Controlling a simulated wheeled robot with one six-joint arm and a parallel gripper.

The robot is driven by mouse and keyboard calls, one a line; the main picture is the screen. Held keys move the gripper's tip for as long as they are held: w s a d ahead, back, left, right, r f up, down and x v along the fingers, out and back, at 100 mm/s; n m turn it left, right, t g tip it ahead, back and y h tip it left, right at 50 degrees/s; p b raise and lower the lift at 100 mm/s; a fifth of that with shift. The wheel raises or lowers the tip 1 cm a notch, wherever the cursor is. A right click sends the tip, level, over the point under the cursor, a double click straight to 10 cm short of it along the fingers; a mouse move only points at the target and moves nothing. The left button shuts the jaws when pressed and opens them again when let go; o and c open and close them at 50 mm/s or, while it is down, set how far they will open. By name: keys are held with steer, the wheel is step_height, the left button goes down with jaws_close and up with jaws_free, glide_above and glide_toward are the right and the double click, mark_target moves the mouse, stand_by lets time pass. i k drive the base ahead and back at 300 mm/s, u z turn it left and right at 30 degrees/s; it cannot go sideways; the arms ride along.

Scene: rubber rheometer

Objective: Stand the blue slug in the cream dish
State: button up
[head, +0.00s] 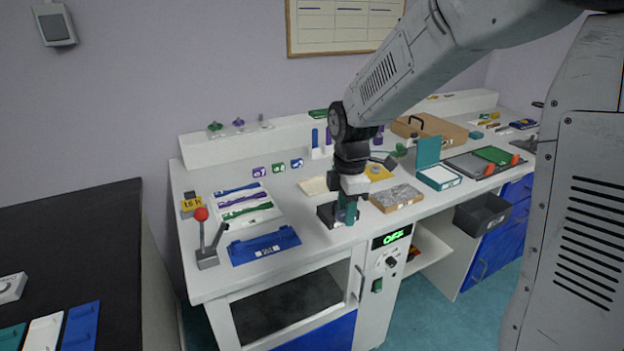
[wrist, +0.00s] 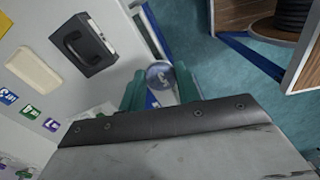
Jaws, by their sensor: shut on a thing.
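My gripper (head: 348,213) has teal fingers and points down over the front edge of the white bench. In the wrist view the fingers (wrist: 160,88) are shut on a small round piece, the blue slug (wrist: 160,74), with a greyish-blue round face and some darker blue below. In the head view the fingers hide the slug. A flat cream piece, which looks like the cream dish (head: 313,187), lies on the bench behind and left of my gripper. It also shows at the left of the wrist view (wrist: 33,68). The slug is apart from it.
A black block with a handle (wrist: 86,45) stands close beside my gripper. A blue tray (head: 263,246), a red-knobbed lever (head: 206,240) and a white rack (head: 243,203) are to the left. A wooden tray (head: 396,198) and a teal-lidded box (head: 438,178) are to the right.

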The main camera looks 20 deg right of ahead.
mark_target(309, 188)
steer(key=i, duration=1)
